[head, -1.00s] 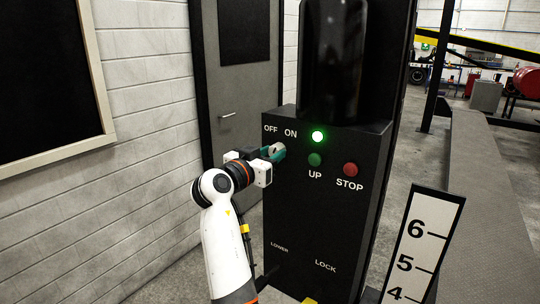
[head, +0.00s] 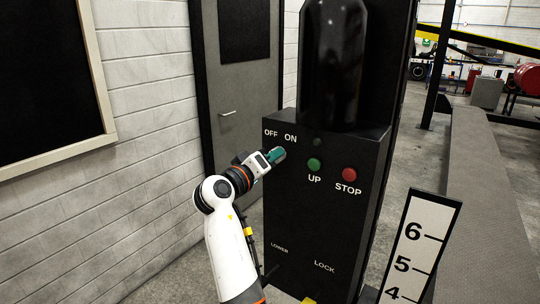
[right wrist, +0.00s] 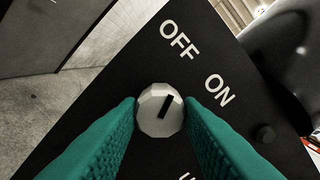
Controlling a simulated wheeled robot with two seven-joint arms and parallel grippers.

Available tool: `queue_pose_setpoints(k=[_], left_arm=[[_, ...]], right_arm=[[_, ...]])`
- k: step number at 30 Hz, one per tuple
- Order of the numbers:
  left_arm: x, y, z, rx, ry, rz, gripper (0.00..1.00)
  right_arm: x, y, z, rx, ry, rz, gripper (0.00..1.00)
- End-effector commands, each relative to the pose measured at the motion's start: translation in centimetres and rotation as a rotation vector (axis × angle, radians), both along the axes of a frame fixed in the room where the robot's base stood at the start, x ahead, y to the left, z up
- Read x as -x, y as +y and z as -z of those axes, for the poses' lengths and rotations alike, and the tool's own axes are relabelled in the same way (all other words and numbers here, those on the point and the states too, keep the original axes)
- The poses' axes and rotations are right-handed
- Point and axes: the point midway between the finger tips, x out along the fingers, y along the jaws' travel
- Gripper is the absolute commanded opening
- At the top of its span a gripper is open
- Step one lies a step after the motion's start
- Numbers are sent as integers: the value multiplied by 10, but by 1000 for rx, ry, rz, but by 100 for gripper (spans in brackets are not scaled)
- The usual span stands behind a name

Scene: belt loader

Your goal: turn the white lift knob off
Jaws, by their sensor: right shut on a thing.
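The white lift knob (right wrist: 153,112) is on the black control box (head: 290,215), below the OFF and ON labels. In the right wrist view its black mark points up and slightly right, closer to the OFF label (right wrist: 180,40) than to the ON label (right wrist: 219,90). My right gripper (head: 278,155) is at the box face, its teal fingers shut on the knob from both sides. In the head view the fingers largely hide the knob. The indicator lamp (head: 318,142) beside the labels is dark. My left gripper is not in view.
A green UP button (head: 314,165) and a red STOP button (head: 349,174) sit right of the knob. A black cylinder (head: 333,65) stands on top of the box. A numbered height board (head: 420,245) stands at the lower right. A brick wall (head: 140,130) is at left.

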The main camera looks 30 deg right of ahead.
Motion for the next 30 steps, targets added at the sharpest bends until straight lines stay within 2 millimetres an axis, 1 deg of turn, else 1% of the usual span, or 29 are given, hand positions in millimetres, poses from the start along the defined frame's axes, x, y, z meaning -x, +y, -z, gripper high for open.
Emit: queue_pose_setpoints(k=[1,10,25,26,27,29,30], left_arm=[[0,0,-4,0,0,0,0],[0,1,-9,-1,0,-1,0],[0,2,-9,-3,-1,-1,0],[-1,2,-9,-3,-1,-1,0],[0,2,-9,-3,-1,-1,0],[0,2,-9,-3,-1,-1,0],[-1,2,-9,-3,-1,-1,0]], right_arm=[[0,-1,-3,14,22,0,10],[0,-1,-3,52,111,1,10],[0,-1,-2,60,128,0,10],[0,-1,-2,59,127,0,36],[0,-1,-2,59,127,0,43],[0,-1,-2,58,127,1,52],[0,-1,-2,58,127,1,55]])
